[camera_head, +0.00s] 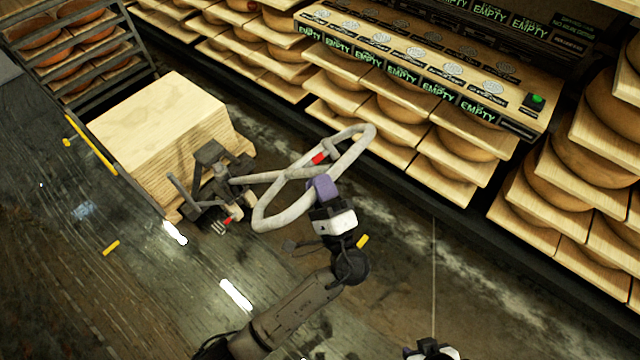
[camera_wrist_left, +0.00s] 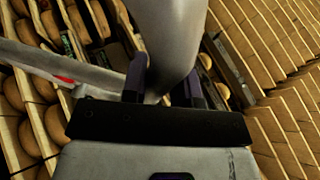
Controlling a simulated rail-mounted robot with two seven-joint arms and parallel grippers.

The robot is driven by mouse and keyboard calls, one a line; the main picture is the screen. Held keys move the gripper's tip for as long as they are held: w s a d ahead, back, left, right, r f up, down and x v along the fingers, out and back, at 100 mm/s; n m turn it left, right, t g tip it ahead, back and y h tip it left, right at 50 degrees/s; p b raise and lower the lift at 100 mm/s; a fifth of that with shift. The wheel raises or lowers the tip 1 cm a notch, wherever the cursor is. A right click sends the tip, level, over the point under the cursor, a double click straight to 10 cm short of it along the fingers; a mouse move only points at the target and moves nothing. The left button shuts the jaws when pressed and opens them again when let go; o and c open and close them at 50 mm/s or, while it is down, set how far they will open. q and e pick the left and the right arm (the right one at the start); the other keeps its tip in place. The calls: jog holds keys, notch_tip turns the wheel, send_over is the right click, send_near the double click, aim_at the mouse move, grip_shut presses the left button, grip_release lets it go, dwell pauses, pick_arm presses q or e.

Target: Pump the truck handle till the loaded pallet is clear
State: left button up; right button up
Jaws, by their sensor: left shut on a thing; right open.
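The truck handle (camera_head: 268,205) is a pale grey loop with a red lever in it, tilted over toward the right from the pallet truck (camera_head: 205,185). My left gripper (camera_head: 322,188) is shut on the near side of the handle loop. In the left wrist view the handle (camera_wrist_left: 165,40) passes between the fingers of the left gripper (camera_wrist_left: 163,88). The loaded pallet carries a squared stack of pale boards (camera_head: 160,120) behind the truck. Its underside is mostly hidden, so I cannot tell if it is off the floor. My right gripper (camera_head: 433,350) shows only partly at the bottom edge.
Shelves of cheese wheels on boards (camera_head: 465,135) line the back and right. A ledge with several "EMPTY" labels and a green button (camera_head: 537,99) runs above. A cheese rack (camera_head: 75,45) stands back left. Yellow markings (camera_head: 90,145) lie on the dark floor, which is open at front left.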

pick_arm(q)
grip_shut()
jog(key=shift+r, duration=0.1)
